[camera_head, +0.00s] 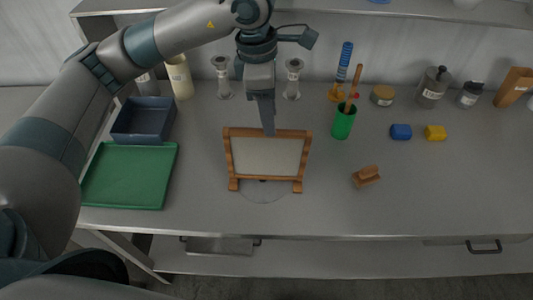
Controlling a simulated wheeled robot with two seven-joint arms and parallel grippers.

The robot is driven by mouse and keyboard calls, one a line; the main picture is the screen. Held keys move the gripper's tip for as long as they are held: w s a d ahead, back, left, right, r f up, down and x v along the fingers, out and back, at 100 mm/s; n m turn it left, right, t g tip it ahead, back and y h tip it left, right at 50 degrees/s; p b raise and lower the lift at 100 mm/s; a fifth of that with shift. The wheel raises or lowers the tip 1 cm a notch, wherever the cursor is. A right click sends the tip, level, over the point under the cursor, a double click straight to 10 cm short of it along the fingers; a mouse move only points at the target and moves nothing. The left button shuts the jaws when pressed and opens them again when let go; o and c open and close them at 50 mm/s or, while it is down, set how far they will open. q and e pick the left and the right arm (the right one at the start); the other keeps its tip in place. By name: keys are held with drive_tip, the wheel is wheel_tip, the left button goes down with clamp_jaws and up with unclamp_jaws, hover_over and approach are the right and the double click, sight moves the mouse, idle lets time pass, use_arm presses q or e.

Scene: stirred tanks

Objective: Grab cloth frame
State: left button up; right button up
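The cloth frame (268,158) is a brown wooden frame with a pale cloth panel. It stands upright on two small feet near the middle of the grey table. My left gripper (268,128) comes down from above, and its fingers overlap the middle of the frame's top bar in the camera_head view. The fingers show edge-on as one narrow grey shape, so I cannot tell whether they are open or closed on the bar. My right gripper is not in view.
A green tray (130,176) and a dark blue bin (143,119) are at the left. A green cup (343,124) with tools stands right of the frame, near a wooden block (366,176). Bottles and jars line the back. The front right table is clear.

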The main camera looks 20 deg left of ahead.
sight(267, 158)
use_arm(q)
drive_tip(key=f+p, duration=0.1)
drive_tip(key=f, duration=0.2)
drive_tip(key=shift+d+f, duration=0.2)
drive_tip(key=shift+f, duration=0.35)
drive_tip(key=shift+a+f+p, duration=0.1)
drive_tip(key=shift+f+p, duration=0.3)
drive_tip(key=shift+p, duration=0.3)
wheel_tip(267, 158, down, 4)
drive_tip(key=shift+s+f+p, duration=0.15)
drive_tip(key=shift+f+p, duration=0.1)
drive_tip(key=shift+p, duration=0.95)
